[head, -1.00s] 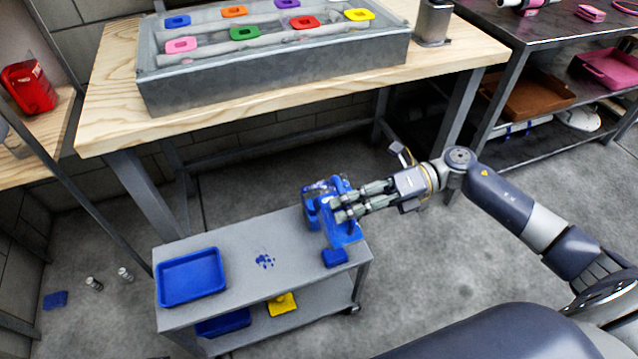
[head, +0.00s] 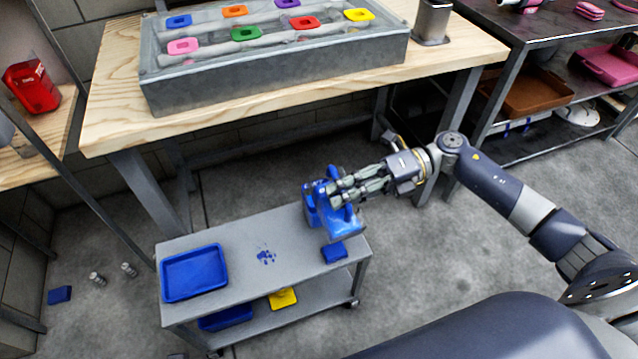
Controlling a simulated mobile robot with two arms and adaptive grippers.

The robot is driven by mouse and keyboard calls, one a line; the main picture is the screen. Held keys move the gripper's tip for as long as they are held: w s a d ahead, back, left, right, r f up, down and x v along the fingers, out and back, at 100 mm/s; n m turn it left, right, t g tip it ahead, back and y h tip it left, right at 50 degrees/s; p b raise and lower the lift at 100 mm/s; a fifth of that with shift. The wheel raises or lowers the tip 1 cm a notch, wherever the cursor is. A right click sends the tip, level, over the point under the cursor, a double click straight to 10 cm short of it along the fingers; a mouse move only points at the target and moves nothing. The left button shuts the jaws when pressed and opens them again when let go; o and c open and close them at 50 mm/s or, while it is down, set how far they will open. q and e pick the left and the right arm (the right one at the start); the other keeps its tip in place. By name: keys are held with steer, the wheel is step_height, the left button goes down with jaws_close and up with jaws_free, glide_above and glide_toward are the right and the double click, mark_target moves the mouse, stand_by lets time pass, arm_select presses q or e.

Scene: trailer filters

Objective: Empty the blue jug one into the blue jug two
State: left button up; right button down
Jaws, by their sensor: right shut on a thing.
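Two blue jugs are close together at the right end of the grey cart. My right gripper (head: 340,192) comes in from the right and is shut on the nearer blue jug (head: 345,224), which looks tilted. The other blue jug (head: 311,207) is just to its left and partly hidden behind it. I cannot tell whether the two jugs touch, which is one or two, or what is inside them. My left gripper is out of view.
The grey cart (head: 225,250) also carries a blue tray (head: 194,272), a blue mark (head: 265,257) and a small blue block (head: 334,252). A wooden table (head: 450,52) with a metal trough (head: 280,75) stands behind. The cart's middle is mostly clear.

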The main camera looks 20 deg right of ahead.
mark_target(334, 175)
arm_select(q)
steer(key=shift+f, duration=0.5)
arm_select(e)
steer(key=shift+w+r+m, duration=0.25)
steer(key=shift+w, duration=0.3)
steer(key=shift+w+r+m, duration=0.25)
steer(key=shift+w, duration=0.25)
steer(key=shift+w+r, duration=0.15)
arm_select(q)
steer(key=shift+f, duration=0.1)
arm_select(e)
steer(key=shift+w+p, duration=0.1)
steer(key=shift+p, duration=0.2)
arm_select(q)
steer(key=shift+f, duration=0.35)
arm_select(e)
steer(key=shift+r, duration=0.1)
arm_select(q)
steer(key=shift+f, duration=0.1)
arm_select(e)
steer(key=shift+w+m, duration=0.1)
steer(key=shift+m, duration=0.2)
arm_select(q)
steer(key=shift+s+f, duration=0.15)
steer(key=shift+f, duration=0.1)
arm_select(e)
steer(key=shift+w+r, duration=0.1)
